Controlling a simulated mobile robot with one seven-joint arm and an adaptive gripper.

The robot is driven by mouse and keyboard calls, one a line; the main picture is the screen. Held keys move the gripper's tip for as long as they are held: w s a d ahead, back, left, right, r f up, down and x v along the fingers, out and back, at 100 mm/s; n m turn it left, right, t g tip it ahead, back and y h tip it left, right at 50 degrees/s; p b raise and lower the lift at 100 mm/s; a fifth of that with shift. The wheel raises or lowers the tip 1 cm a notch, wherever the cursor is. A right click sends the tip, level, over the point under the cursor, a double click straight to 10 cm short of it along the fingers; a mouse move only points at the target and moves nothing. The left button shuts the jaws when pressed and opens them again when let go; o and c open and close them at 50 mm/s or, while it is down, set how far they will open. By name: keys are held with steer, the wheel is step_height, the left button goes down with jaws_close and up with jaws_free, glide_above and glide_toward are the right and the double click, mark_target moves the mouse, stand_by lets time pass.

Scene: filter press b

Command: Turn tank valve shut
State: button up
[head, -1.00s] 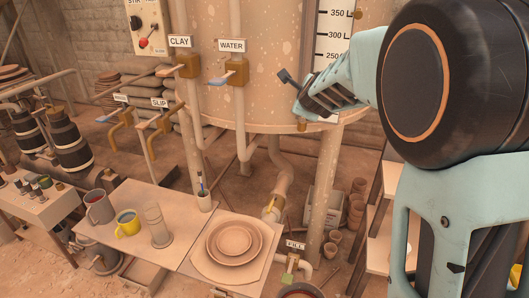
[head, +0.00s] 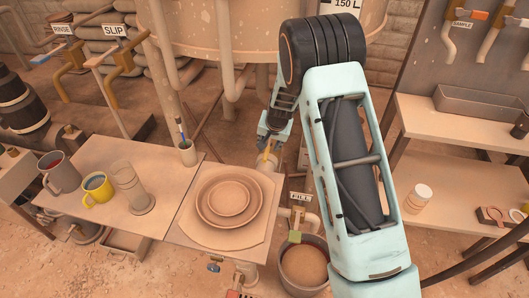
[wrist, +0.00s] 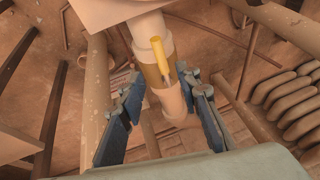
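The tank valve has a yellow lever handle (wrist: 161,60) on a brass-coloured body set in a pale pipe (wrist: 168,100) below the tank. In the head view a small yellow part of the valve (head: 266,151) shows just below my gripper (head: 267,137). In the wrist view my gripper (wrist: 160,82) is open, with one blue finger on each side of the pipe. The lever lies between and slightly beyond the fingertips, lengthwise along the pipe. I see no clear contact between fingers and lever.
A bucket (head: 304,263) sits under the FILL tap (head: 297,228). Shelves (head: 466,125) stand at the right. Another pipe (wrist: 95,100) runs beside the valve in the wrist view.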

mark_target(266, 154)
steer(key=b+x, duration=0.1)
steer(key=x, duration=0.8)
steer(key=shift+w+f, duration=0.15)
steer(key=shift+f, duration=0.2)
jaws_close()
